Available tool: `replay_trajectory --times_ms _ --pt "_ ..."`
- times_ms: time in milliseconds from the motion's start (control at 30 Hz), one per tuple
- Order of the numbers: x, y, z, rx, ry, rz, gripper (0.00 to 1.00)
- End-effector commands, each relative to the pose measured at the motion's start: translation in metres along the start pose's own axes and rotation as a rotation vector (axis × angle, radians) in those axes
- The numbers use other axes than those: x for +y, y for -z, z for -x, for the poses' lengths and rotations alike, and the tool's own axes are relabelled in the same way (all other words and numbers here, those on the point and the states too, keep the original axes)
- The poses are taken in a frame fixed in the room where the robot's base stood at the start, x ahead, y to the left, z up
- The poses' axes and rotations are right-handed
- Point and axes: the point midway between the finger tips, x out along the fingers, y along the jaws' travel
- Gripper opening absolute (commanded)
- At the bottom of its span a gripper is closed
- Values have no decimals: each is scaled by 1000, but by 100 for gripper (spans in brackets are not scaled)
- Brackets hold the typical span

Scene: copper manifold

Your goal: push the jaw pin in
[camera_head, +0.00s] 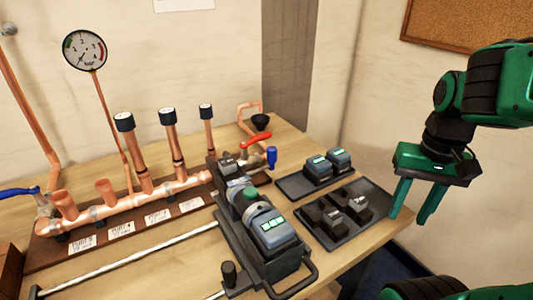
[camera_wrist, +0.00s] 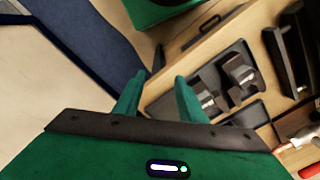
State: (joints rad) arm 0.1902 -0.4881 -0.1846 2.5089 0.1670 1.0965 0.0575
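The press tool (camera_head: 250,222) lies in a dark cradle (camera_head: 262,265) at the front middle of the bench, with a green band and a lit display on its rear end. Its head end (camera_head: 230,170) points toward the copper manifold (camera_head: 130,205). I cannot make out the jaw pin at this size. My gripper (camera_head: 408,218) hangs to the right of the bench edge, pointing down, well apart from the tool. Its two fingers are spread with nothing between them. They also show spread in the wrist view (camera_wrist: 160,76).
Dark jaw blocks (camera_head: 333,217) sit in a tray (camera_head: 372,232) between the tool and my gripper; they show in the wrist view (camera_wrist: 240,75). Two battery-like blocks (camera_head: 328,166) stand behind on another tray. A gauge (camera_head: 84,50) and capped upright pipes (camera_head: 168,118) rise at left.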

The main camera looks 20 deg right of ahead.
Motion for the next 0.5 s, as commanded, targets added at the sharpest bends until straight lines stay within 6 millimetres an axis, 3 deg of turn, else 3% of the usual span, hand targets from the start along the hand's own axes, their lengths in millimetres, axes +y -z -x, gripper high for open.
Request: replay_trajectory --times_ms 100,233,400,500 --pt "-51 33 37 6 -5 14 37" --pt "-131 56 84 9 -6 26 37" --pt "-232 52 135 6 -6 48 37" --pt "-274 41 155 5 -5 56 37"
